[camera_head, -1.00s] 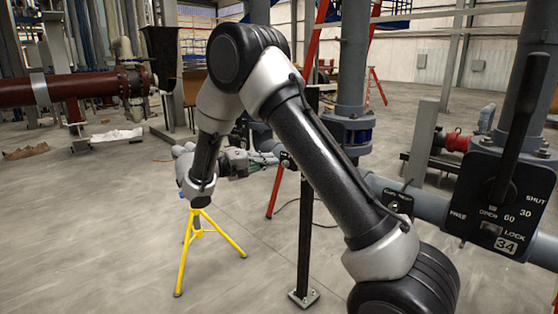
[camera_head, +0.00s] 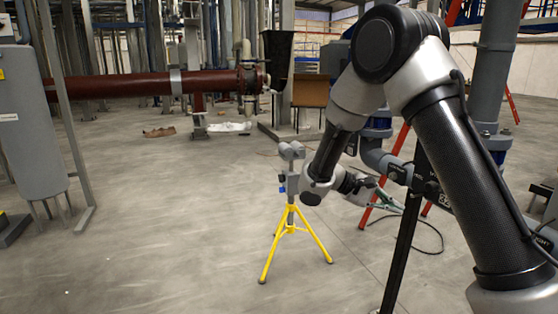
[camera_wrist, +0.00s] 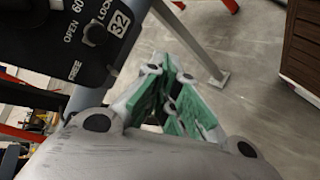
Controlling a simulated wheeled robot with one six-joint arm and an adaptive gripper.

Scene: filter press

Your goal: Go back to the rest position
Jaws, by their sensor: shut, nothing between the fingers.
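My gripper (camera_head: 393,202) is in the middle right of the head view, small and partly against the pipework behind it. Its green-padded fingers fill the middle of the wrist view (camera_wrist: 172,80); they are shut with nothing between them. A dark valve plate (camera_wrist: 92,42) marked 32, with OPEN, LOCK and FREE, stands at the upper left of the wrist view, beside the fingers. I cannot tell whether the fingers touch it. My arm is bent, its elbow high at the upper right of the head view.
A yellow tripod stand (camera_head: 291,228) is left of the gripper. A red-brown pipe (camera_head: 150,86) runs behind, and a grey tank (camera_head: 28,120) stands at the left. Grey pipework and a black post (camera_head: 408,240) are at the right. The floor (camera_head: 150,220) at the left is open.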

